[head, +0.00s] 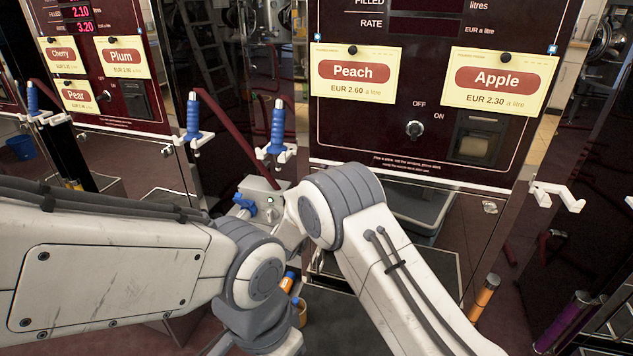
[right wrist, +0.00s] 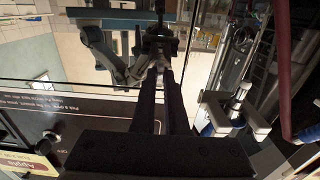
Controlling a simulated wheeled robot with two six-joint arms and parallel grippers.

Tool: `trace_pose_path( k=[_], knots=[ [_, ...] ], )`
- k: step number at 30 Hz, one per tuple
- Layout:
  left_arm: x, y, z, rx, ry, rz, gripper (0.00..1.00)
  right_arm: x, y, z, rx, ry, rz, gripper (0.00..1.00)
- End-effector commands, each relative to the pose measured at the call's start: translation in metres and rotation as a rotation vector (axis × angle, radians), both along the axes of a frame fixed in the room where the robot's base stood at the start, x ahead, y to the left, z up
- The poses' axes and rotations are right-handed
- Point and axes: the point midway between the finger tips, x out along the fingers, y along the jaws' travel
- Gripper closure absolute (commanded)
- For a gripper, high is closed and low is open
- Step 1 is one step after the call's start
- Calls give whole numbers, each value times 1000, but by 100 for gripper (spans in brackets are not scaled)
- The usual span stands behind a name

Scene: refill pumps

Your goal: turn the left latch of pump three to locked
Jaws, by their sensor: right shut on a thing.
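The pump with the Peach and Apple labels (head: 415,25), which I take as pump three, stands at centre right in the head view. Its right latch (head: 490,207) shows as a small silver piece. The left latch is hidden behind my arms in that view. In the right wrist view, my right gripper (right wrist: 160,62) reaches the steel front, its long dark fingers close together. They are shut on a small dark thing at their tips, apparently the left latch; its turn cannot be read. My left arm is bent at the lower left; its gripper is out of view.
Blue nozzles (head: 278,132) hang in white holders beside the pump; one holder (right wrist: 243,118) is close to my right gripper. An empty white holder (head: 556,195) juts out at right. The Cherry and Plum pump (head: 92,15) stands left. The steel front mirrors my arm.

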Motion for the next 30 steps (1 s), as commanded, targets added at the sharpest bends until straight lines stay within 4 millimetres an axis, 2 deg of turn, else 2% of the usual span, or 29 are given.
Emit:
trace_pose_path(
  k=[16,18,19,30],
  knots=[
    [0,0,3,0,0,0,100,0,0,-1,-24,10,0,100],
    [0,0,3,0,0,0,100,0,0,-1,-24,10,-1,66],
    [0,0,3,0,0,0,100,0,0,-1,-23,10,0,59],
    [0,0,4,0,0,0,100,-4,1,0,-22,8,0,59]
  ],
)
